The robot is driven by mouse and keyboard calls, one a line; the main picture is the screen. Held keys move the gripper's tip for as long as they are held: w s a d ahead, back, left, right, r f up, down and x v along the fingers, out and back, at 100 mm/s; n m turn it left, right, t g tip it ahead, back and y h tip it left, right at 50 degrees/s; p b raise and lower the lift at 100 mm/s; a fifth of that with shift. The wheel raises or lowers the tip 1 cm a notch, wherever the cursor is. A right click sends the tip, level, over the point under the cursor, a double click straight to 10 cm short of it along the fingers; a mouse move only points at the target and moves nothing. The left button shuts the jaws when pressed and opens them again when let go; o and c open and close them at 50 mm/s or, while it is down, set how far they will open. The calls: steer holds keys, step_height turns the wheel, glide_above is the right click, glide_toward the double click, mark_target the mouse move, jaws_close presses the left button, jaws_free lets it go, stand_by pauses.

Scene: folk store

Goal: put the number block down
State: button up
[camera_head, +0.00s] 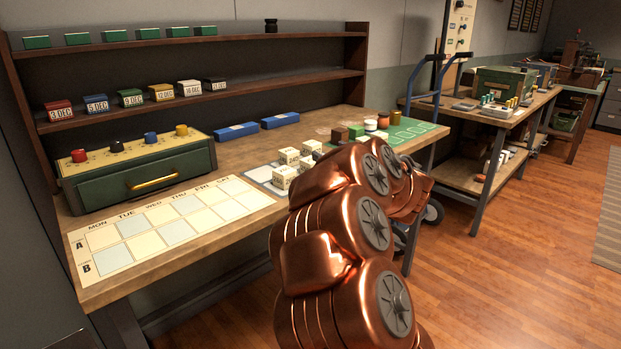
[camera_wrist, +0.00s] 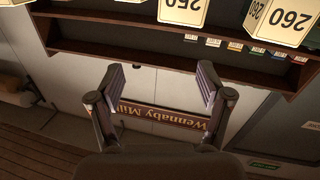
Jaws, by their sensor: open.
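My gripper (camera_wrist: 160,82) shows in the wrist view with its two fingers wide apart. Only the wall and a sign show between them; no block is held. Cream number blocks (camera_wrist: 281,21) hang into the top edge of that view, apart from the fingers, with dark digits such as 260. In the head view a small group of cream number blocks (camera_head: 284,176) sits on a pale mat on the workbench (camera_head: 255,152), just left of my copper arm. My arm hides the gripper and part of the bench there.
A green drawer box (camera_head: 137,172) with coloured knobs stands on the bench's left. Blue boxes (camera_head: 237,131) and a green mat (camera_head: 411,130) lie toward the back and right. Dated blocks line the shelf (camera_head: 215,96) above.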

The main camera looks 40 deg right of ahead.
steer(key=f+y+b, duration=0.1)
steer(key=f, duration=0.1)
steer(key=a+f+n+y, duration=0.1)
steer(key=f+y, duration=0.1)
steer(key=shift+w+a+f+t+y+b, duration=0.1)
steer(key=shift+a+f+t+y+b, duration=0.1)
steer(key=shift+f+t+y+b, duration=0.15)
steer(key=shift+w+d+b, duration=0.2)
steer(key=shift+w+b, duration=0.2)
steer(key=shift+w, duration=1)
steer(key=shift+w+d+b, duration=0.15)
steer(key=shift+w+b, duration=0.2)
steer(key=shift+w, duration=1.05)
steer(key=c, duration=1.3)
steer(key=shift+r, duration=0.2)
steer(key=shift+c, duration=0.2)
